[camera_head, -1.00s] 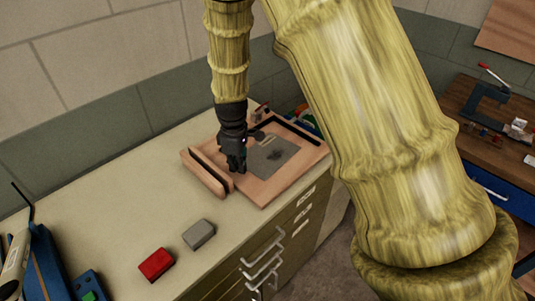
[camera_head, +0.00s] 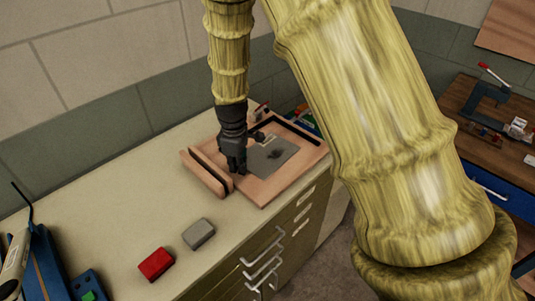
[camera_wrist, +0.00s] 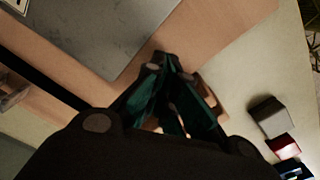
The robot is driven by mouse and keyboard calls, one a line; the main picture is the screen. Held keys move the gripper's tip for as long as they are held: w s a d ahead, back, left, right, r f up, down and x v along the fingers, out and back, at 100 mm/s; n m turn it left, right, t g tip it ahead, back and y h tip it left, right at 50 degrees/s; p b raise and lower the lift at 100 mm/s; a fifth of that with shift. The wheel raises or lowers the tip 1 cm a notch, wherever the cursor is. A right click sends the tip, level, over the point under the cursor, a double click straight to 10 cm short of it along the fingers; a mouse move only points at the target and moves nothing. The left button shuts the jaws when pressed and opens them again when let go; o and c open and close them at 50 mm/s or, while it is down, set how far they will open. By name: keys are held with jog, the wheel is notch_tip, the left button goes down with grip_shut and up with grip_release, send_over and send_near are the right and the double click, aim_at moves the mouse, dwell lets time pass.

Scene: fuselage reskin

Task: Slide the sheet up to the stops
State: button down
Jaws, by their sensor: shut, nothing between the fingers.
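The grey sheet (camera_head: 270,154) lies flat on a pale wooden board (camera_head: 264,191) on the counter, with a dark smudge on its face. It also shows in the wrist view (camera_wrist: 100,30). Dark stop strips (camera_head: 297,133) run along the board's far edges. My gripper (camera_head: 238,170) points down at the sheet's left edge. In the wrist view its fingertips (camera_wrist: 170,62) are together with nothing between them, close beside the sheet's edge. Whether they touch the sheet or the board I cannot tell. My gripper hides part of the sheet's left side.
A wooden bar with a dark slot (camera_head: 207,173) stands left of the board. A grey block (camera_head: 198,234) and a red block (camera_head: 156,264) lie on the counter nearer the front. Blue equipment (camera_head: 45,265) stands at far left. The counter between is clear.

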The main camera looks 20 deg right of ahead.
aim_at(263, 158)
jog(key=shift+f+b, duration=0.3)
jog(key=shift+f, duration=0.45)
jog(key=shift+w+d+p, duration=0.25)
jog(key=shift+w+d, duration=0.3)
jog(key=shift+d, duration=1.2)
jog(key=shift+w+d+p, duration=0.3)
jog(key=shift+w+d, duration=0.3)
jog(key=shift+d, duration=1.15)
jog(key=shift+w+d+p, duration=0.25)
jog(key=shift+w+d, duration=0.3)
jog(key=shift+d, duration=1.2)
dwell(0.3)
jog(key=shift+s+a, duration=0.1)
jog(key=shift+a, duration=0.2)
dwell(0.4)
jog(key=shift+s+a+r+p, duration=0.1)
jog(key=shift+a+r+p, duration=0.5)
jog(key=shift+a, duration=0.1)
